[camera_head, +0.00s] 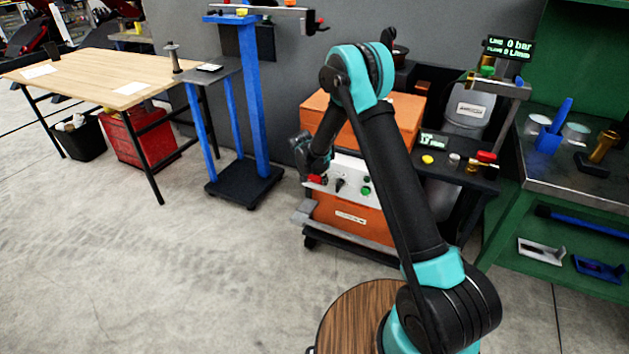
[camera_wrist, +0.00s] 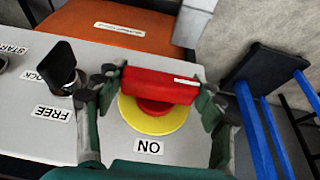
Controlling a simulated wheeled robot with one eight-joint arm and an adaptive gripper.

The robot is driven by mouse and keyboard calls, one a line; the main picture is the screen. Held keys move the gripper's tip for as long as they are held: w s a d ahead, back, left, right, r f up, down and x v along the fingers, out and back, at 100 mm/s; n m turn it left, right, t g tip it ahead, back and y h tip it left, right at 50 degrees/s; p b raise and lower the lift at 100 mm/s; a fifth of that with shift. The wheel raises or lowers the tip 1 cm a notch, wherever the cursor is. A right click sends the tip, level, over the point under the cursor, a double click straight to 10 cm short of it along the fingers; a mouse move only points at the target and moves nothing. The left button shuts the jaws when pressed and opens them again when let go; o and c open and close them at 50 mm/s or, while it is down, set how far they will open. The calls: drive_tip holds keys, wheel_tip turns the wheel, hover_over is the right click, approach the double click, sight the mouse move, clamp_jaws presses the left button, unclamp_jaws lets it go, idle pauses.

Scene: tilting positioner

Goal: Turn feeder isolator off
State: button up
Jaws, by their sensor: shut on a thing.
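The feeder isolator is a red bar handle (camera_wrist: 160,84) on a round yellow plate (camera_wrist: 150,122), mounted on a pale grey panel (camera_wrist: 35,125). The handle lies nearly crosswise in the wrist view, tilted slightly. A label reading ON upside down (camera_wrist: 149,147) sits just below the plate. My gripper (camera_wrist: 157,92) is shut on the red handle, one finger at each end of it. In the head view my gripper (camera_head: 314,172) is at the left end of the panel on the orange cabinet (camera_head: 345,222); a bit of red (camera_head: 317,179) shows beside it.
A black lever switch (camera_wrist: 60,66) with FREE and LOCK labels stands close left of my gripper in the wrist view. A blue stand (camera_head: 255,110) is left of the cabinet. A green bench (camera_head: 540,180) is at right. The floor in front is clear.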

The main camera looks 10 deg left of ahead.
idle(0.3)
drive_tip(key=o, duration=1.2)
drive_tip(key=v, duration=1.2)
